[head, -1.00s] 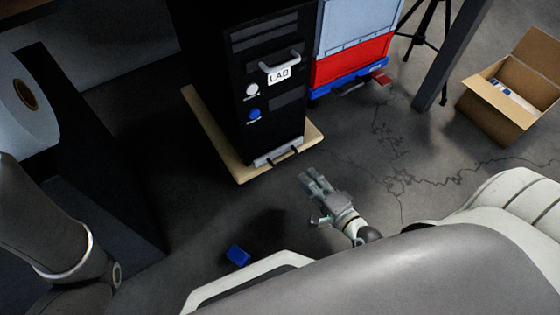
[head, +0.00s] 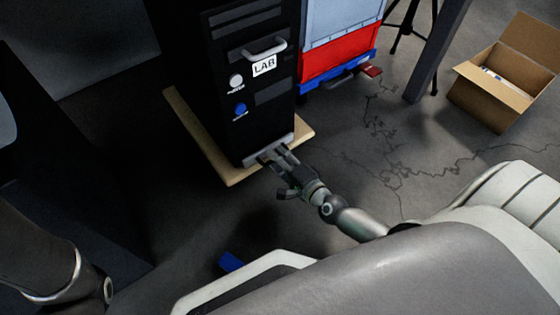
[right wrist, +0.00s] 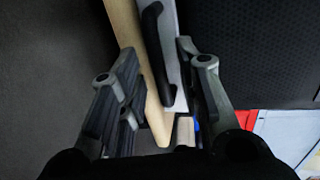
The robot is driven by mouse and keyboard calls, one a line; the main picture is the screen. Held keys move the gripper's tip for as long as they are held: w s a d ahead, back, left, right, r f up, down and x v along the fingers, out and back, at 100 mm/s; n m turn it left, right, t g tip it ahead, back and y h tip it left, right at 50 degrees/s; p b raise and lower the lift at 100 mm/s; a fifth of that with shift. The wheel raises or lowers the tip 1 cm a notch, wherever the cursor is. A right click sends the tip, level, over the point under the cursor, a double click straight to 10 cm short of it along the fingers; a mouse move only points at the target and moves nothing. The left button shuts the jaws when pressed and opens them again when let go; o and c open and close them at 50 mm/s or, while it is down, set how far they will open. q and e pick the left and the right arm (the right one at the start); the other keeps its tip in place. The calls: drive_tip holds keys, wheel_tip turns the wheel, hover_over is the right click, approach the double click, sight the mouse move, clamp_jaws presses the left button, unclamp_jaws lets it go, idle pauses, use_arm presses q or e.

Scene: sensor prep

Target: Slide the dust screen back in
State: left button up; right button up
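The dust screen (head: 252,158) is a pale grey strip at the foot of the black tower (head: 262,115) marked LAB. In the right wrist view its black bar handle (right wrist: 154,55) lies between the fingers, and the pale front edge of the screen (right wrist: 172,75) runs beside it. My right gripper (head: 274,155) is at the front of the screen, its fingers apart on both sides of the handle. I see no clear contact. In the head view the fingers hide much of the handle. My left arm shows at the lower left, but its gripper is out of the picture.
The tower stands on a tan board (head: 205,140). A red and blue crate stack (head: 338,62) is at its right. An open cardboard box (head: 492,98) stands at the right. A blue object (head: 230,262) lies on the floor.

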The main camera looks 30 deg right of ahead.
clamp_jaws()
idle(0.3)
drive_tip(key=shift+w, duration=0.15)
drive_tip(key=shift+w+a, duration=0.1)
drive_tip(key=shift+w, duration=0.4)
drive_tip(key=shift+c, duration=2.3)
unclamp_jaws()
drive_tip(key=o, duration=0.5)
drive_tip(key=shift+w, duration=0.1)
drive_tip(key=shift+c, duration=0.2)
